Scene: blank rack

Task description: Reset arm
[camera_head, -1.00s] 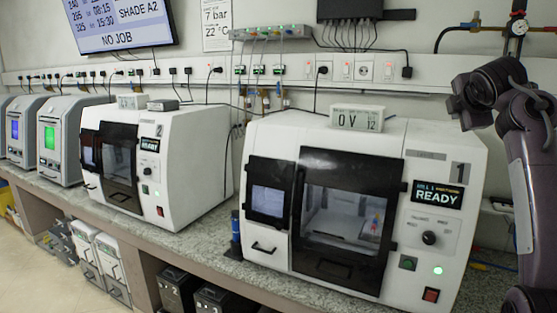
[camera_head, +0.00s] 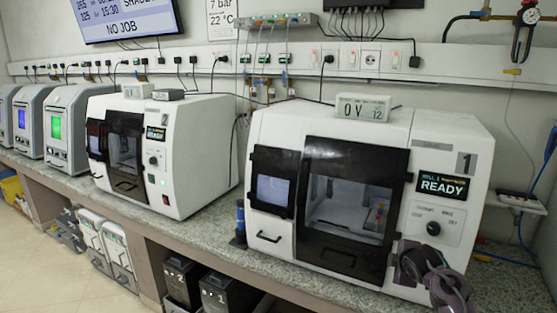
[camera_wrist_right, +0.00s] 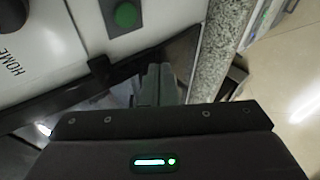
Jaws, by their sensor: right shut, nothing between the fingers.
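My right arm (camera_head: 430,275) shows at the lower right of the head view, in front of the lower right of mill 1 (camera_head: 470,140). In the right wrist view my right gripper (camera_wrist_right: 157,85) is shut and empty. Its fingers point along the front of a white machine with a green button (camera_wrist_right: 126,15), beside the speckled counter edge (camera_wrist_right: 215,50). I cannot tell whether the fingers touch the machine. My left gripper is not in view.
Mill 1's dark-framed door (camera_head: 345,205) looks shut and its display (camera_head: 443,186) reads READY. Mill 2 (camera_head: 190,150) stands to its left, with grey machines (camera_head: 75,125) beyond. Black bins (camera_head: 225,293) sit under the counter (camera_head: 180,215). The counter right of mill 1 holds cables.

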